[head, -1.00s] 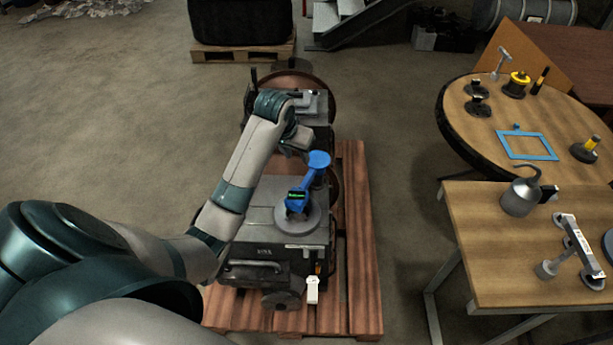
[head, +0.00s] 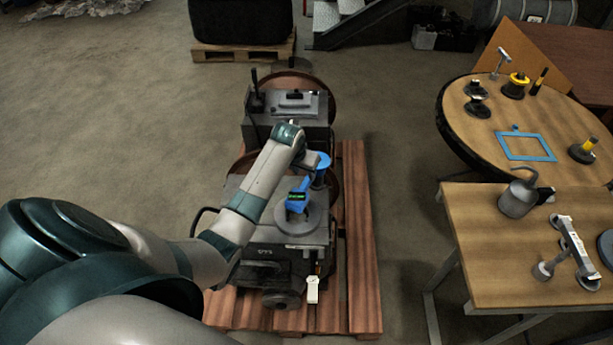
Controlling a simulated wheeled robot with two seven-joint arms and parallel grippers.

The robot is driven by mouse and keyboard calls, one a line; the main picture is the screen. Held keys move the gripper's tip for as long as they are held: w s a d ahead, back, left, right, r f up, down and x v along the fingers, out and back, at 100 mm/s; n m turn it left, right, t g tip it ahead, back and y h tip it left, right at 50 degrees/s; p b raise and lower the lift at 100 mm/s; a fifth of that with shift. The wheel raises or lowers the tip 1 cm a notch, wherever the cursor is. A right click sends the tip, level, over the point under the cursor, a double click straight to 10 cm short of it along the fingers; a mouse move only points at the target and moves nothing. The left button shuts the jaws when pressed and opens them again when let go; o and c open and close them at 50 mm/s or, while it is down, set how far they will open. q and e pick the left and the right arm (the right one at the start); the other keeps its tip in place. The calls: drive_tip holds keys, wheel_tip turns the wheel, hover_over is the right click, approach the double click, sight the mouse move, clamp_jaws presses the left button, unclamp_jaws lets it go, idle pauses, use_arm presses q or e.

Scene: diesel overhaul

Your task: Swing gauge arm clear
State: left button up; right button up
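The blue gauge arm (head: 299,196) stands on a round grey plate (head: 304,222) on top of the diesel engine (head: 262,237). Its small display glows green. The arm's blue round end (head: 322,171) lies behind and to the right of the display, partly hidden by my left gripper. My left gripper (head: 311,162) is right by that round end; I cannot tell whether it touches it. Its fingers are too small and covered to show whether they are open or shut. My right gripper is not in view.
The engine sits on a reddish wooden pallet (head: 359,250). A grey-topped block (head: 287,104) stands behind the gauge. A round table (head: 466,133) and a square wooden table (head: 475,235) with tools stand at the right. The floor between pallet and tables is clear.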

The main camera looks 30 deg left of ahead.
sight(307, 179)
use_arm(q)
drive_tip(key=shift+x, duration=2.75)
clamp_jaws()
